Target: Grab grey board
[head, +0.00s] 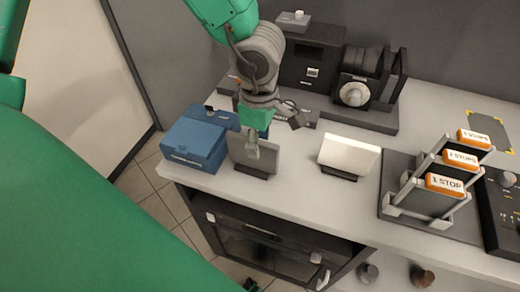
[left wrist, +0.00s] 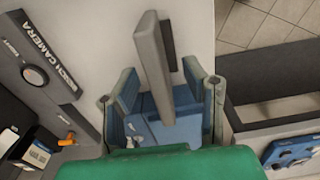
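The grey board (head: 262,160) stands upright in a dark holder near the front edge of the bench, right of a blue box. My left gripper (head: 260,142) is over it, with one finger in front of the board's face. In the left wrist view the grey board (left wrist: 154,62) shows nearly edge-on between the two spread fingers of my left gripper (left wrist: 163,98). Gaps show on both sides, so the gripper looks open and not clamped. The finger behind the board is partly hidden in the head view. My right gripper is not in view.
The blue box (head: 195,142) stands close left of the board. A white board (head: 348,156) in a holder stands to the right. A rack with orange-labelled plates (head: 445,183) is farther right. A dark camera apparatus (head: 365,88) stands behind. The bench front edge is close.

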